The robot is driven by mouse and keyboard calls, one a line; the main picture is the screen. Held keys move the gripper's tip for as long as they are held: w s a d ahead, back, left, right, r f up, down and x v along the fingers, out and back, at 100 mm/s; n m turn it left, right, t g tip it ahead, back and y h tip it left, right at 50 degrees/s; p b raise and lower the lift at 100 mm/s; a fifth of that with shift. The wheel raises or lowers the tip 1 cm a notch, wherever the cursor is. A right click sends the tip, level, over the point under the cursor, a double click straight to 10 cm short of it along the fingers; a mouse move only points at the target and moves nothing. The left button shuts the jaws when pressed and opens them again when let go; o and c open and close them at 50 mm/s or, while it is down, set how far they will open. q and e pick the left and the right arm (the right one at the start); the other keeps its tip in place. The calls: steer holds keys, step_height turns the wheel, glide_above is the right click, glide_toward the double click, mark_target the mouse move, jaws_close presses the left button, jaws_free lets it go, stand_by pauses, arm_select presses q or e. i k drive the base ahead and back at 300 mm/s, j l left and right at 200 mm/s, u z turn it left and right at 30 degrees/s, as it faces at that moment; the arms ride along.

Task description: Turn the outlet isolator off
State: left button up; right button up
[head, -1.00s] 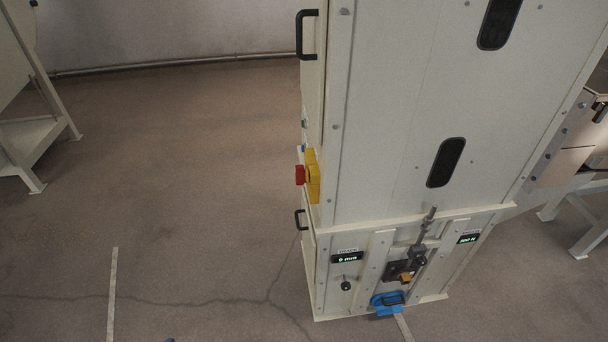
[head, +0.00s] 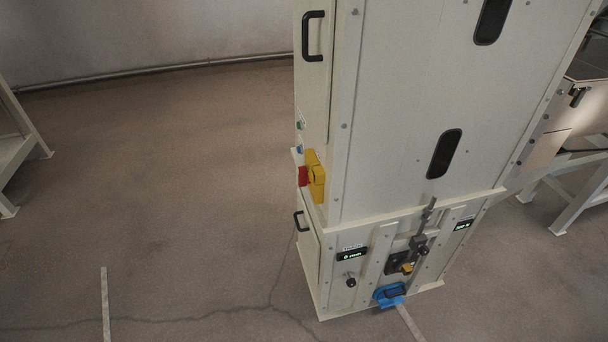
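A tall cream cabinet (head: 400,130) stands right of centre in the head view. On its left side sits a red and yellow switch, red part (head: 303,176) and yellow part (head: 316,176); I cannot tell whether it is the outlet isolator. Low on the front are a lever (head: 428,219) with a dark clamp, an orange-yellow knob (head: 407,268), a small black knob (head: 351,282) and a blue piece (head: 390,295) at the base. The switch positions are too small to tell. Neither of my grippers shows in the view.
A black door handle (head: 313,36) and a lower one (head: 300,221) stick out from the cabinet's left side. Small green and blue buttons sit above the switch. A pale frame (head: 20,150) stands at the left edge, another (head: 575,185) at the right. The floor between is clear.

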mark_target(305, 177)
steer(key=i+j+z, duration=0.1)
steer(key=z, duration=0.35)
steer(key=j+z, duration=0.15)
steer(key=z, duration=0.3)
steer(key=i+j+z, duration=0.1)
steer(key=j+z, duration=0.45)
steer(key=j, duration=0.25)
steer(key=j+z, duration=0.3)
steer(key=j, duration=0.55)
steer(key=j+z, duration=0.1)
steer(key=j, duration=0.45)
steer(key=k+j+z, duration=0.1)
steer(key=j, duration=0.5)
steer(key=k+j, duration=0.1)
steer(key=j, duration=0.45)
steer(key=k+j, duration=0.1)
steer(key=j, duration=1.2)
steer(key=k+j+z, duration=0.1)
steer(key=j, duration=0.5)
